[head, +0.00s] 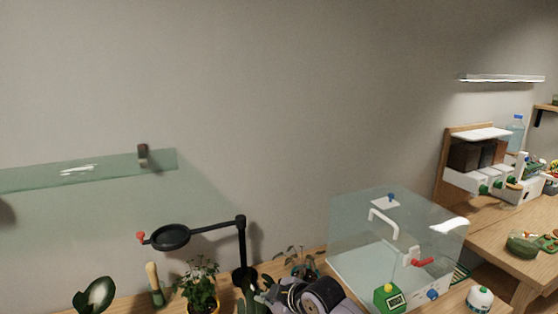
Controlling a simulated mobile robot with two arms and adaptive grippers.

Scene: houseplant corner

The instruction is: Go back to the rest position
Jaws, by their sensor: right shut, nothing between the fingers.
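My right gripper (272,297) shows at the bottom edge, in front of the plants on the wooden bench. It is shut and empty; part of it and of its arm is cut off by the frame. My left gripper is not in view.
A clear box (352,235) with a white handle stands right of my gripper. A green device (388,297) and a white-and-green item (479,298) are near it. Left are a black stand with a ring (171,237), a flowering plant (200,284) and a brush (154,284). A glass shelf (120,167) hangs above.

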